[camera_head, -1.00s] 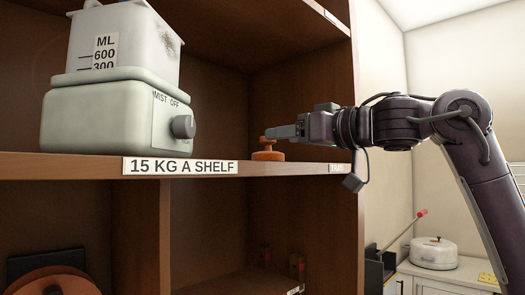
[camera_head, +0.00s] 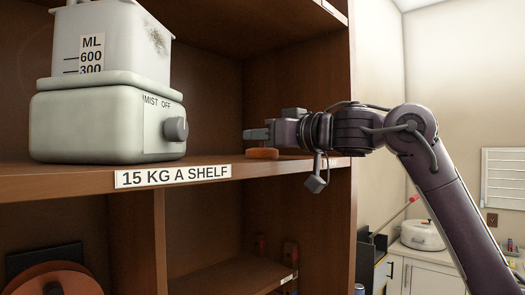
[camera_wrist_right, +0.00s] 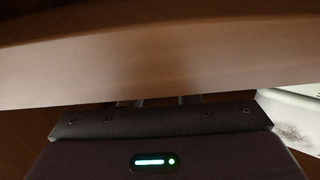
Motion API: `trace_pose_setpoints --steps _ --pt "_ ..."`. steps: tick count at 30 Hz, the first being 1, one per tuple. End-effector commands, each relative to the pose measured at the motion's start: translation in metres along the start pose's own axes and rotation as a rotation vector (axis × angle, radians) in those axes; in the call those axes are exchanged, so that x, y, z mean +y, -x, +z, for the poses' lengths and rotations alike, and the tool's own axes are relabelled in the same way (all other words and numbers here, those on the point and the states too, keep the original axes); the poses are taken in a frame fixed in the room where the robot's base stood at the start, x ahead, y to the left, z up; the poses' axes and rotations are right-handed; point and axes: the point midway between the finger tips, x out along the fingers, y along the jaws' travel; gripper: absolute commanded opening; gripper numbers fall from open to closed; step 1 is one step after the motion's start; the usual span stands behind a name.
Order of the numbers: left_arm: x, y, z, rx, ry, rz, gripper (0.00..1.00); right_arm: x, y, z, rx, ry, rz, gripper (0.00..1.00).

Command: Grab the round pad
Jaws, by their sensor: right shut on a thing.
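The round pad (camera_head: 262,153) is an orange-brown disc lying flat on the wooden shelf, near its right end, in the head view. My right gripper (camera_head: 254,134) is level just above the disc and is shut on the pad's upper part, which the fingers hide. I cannot tell whether the pad is lifted off the shelf. In the right wrist view the gripper's dark housing fills the bottom and its fingertips are hidden; the pad does not show there. My left gripper is not in view.
A pale mist machine (camera_head: 105,120) with a clear-grey tank stands on the same shelf (camera_head: 70,180) to the left. A label (camera_head: 172,176) reads "15 KG A SHELF". The cabinet's side wall (camera_head: 300,80) rises behind my gripper. A white pot (camera_head: 422,236) stands on a counter at right.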

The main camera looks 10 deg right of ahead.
Motion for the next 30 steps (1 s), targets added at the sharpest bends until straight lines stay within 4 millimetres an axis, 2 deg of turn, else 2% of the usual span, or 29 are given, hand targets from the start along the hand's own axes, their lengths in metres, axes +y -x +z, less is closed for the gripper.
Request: trace_pose_setpoints --steps 2,14,19,30 --pt "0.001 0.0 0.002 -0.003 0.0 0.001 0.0 0.0 0.0 0.001 -0.001 0.0 0.0 0.07" --pt "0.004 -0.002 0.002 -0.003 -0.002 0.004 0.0 0.0 0.0 -0.007 0.001 -0.001 0.001 0.07" --pt "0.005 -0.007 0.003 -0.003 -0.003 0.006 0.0 -0.001 0.0 -0.025 0.002 -0.001 -0.001 0.07" --pt "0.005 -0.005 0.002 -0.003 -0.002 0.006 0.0 -0.001 0.0 -0.081 0.001 -0.002 -0.001 0.07"
